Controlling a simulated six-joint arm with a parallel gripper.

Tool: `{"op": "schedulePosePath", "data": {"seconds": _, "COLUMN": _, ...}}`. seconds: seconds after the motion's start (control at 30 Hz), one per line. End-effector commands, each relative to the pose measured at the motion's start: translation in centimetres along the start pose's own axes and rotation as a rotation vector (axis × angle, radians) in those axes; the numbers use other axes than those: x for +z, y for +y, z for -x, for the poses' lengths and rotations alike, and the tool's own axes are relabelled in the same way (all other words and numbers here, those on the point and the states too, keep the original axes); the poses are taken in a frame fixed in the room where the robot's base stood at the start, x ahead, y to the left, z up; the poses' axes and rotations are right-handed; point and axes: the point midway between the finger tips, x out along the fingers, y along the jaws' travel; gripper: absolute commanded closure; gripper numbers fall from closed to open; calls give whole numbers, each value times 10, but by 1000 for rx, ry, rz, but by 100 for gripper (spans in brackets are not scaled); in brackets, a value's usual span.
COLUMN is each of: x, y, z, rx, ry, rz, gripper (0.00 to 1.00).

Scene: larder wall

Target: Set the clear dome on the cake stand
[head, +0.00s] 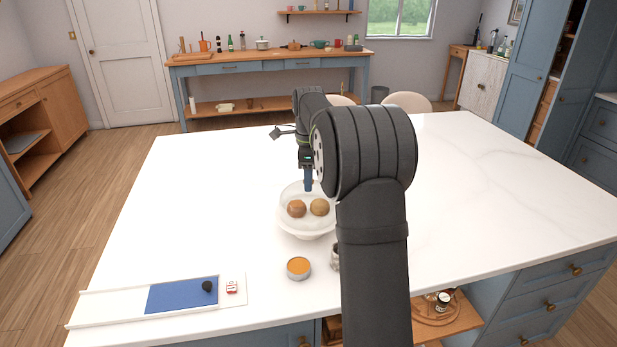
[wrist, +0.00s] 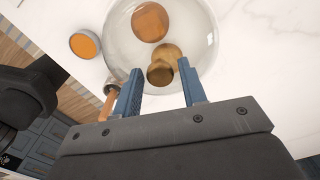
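The pale cake stand (head: 307,234) stands on the white counter, with two brown buns (head: 297,208) on it. The clear dome (head: 289,192) shows around and above the buns; its round outline also shows in the wrist view (wrist: 118,38). Whether its rim sits fully on the stand I cannot tell. My gripper (head: 308,188) points down just above the dome. In the wrist view its two blue fingers (wrist: 160,78) are apart. A brownish knob-like shape overlaps one bun between and beyond the fingertips, with gaps on both sides. In the head view the dome's top is hidden behind my gripper.
An orange-topped round tin (head: 299,268) stands in front of the stand. A small metal item (head: 335,257) is beside it, partly hidden by my arm. A white tray with a blue panel (head: 182,294) lies at front left. The counter's left and right are clear.

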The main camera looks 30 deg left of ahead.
Motion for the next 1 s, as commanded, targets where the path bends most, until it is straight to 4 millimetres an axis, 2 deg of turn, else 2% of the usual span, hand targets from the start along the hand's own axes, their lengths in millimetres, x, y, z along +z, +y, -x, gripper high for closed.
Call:
{"op": "schedulePosePath", "data": {"seconds": 0.33, "x": 0, "y": 0, "z": 0, "rx": 1, "ry": 0, "rz": 0, "gripper": 49}}
{"op": "schedulePosePath", "data": {"seconds": 0.47, "x": 0, "y": -1, "z": 10, "rx": -2, "ry": 0, "rz": 0, "gripper": 49}}
{"op": "schedulePosePath", "data": {"seconds": 0.57, "x": 0, "y": -1, "z": 26, "rx": -3, "ry": -1, "rz": 0, "gripper": 49}}
{"op": "schedulePosePath", "data": {"seconds": 1.0, "x": 0, "y": -1, "z": 129, "rx": -3, "ry": -1, "rz": 0, "gripper": 49}}
